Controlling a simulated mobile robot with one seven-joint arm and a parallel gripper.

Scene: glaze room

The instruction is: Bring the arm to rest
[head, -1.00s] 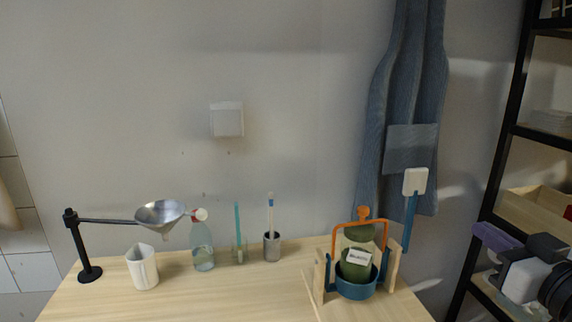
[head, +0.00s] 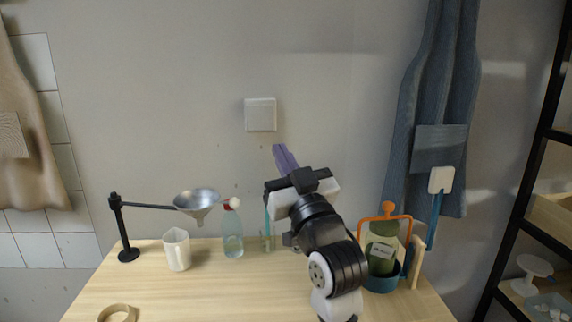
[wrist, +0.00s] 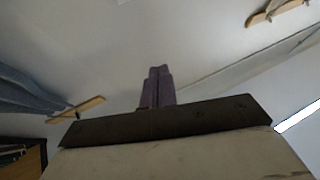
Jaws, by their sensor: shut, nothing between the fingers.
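My gripper (head: 284,157) is raised above the table in the head view, its purple fingers together and pointing up towards the wall. It is shut and empty. In the wrist view the closed fingers (wrist: 157,87) show against a pale surface, with nothing between them. My arm stands over the middle right of the table and hides part of what is behind it, including the grey cup seen earlier.
The table (head: 210,292) holds a funnel (head: 197,203) on a black stand, a white pitcher (head: 177,250), a spray bottle (head: 232,238), and a blue container (head: 381,283) with a green bottle (head: 383,255) at right. Blue apron (head: 432,120) and black shelf (head: 520,225) stand right.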

